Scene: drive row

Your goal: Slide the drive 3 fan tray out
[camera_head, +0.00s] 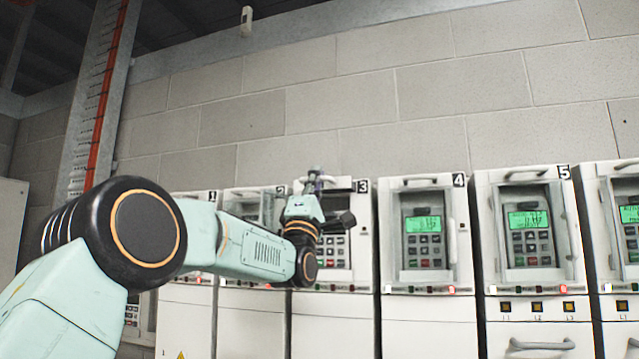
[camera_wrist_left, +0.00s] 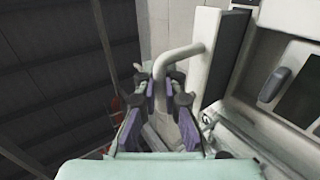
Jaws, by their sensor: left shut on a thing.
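Drive 3 (camera_head: 334,320) is a white cabinet in the row, with its number at the top right corner. My left gripper (camera_head: 317,182) is at the top front of drive 3, and my arm hides part of its keypad panel. In the left wrist view, my left gripper (camera_wrist_left: 160,88) is shut on the pale bent handle (camera_wrist_left: 181,54). The handle joins a pale fan tray front (camera_wrist_left: 204,62). A dark strip shows beside that front, between it and the cabinet face. How far the tray stands out is hard to tell. My right gripper is not in view.
Drive 4 (camera_head: 428,325) and drive 5 (camera_head: 535,275) stand to the right, with lit green displays. Drive 2 (camera_head: 250,320) stands close on the left, partly behind my arm. A block wall (camera_head: 330,110) rises behind the row.

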